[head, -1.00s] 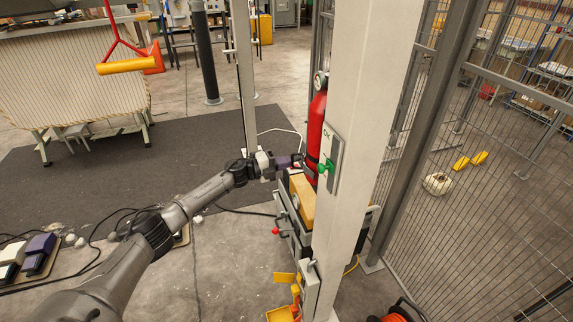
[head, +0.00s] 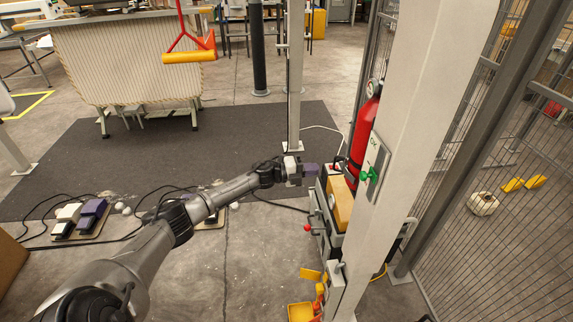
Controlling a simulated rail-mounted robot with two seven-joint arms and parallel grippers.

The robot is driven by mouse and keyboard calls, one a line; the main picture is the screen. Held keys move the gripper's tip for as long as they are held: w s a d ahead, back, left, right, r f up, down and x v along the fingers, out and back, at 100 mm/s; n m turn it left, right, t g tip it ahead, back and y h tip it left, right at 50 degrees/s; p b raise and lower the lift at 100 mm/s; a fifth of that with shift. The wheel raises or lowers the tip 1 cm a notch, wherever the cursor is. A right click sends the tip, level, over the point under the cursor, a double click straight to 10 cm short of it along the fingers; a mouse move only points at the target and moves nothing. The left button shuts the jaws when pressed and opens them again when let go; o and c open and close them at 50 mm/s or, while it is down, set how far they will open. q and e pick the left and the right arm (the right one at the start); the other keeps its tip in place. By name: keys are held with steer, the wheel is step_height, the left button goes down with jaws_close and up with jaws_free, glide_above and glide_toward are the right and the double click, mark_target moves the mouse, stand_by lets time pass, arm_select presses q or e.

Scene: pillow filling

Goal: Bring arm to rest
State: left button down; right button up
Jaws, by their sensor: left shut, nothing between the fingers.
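My left arm reaches in from the lower left of the head view. I cannot tell whether the fingertips touch anything. My right gripper does not show.
A light grey post (head: 413,130) with a green knob (head: 369,174) and a red cylinder (head: 365,135) stands right of the gripper. Wire fencing (head: 500,200) fills the right. Foot pedals (head: 88,212) and cables lie on the floor at left. A dark mat (head: 230,140) lies behind.

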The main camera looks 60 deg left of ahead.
arm_select(q)
steer(key=s+a, duration=0.4)
steer(key=s, duration=0.2)
steer(key=shift+s+a, duration=0.2)
steer(key=shift+a, duration=0.2)
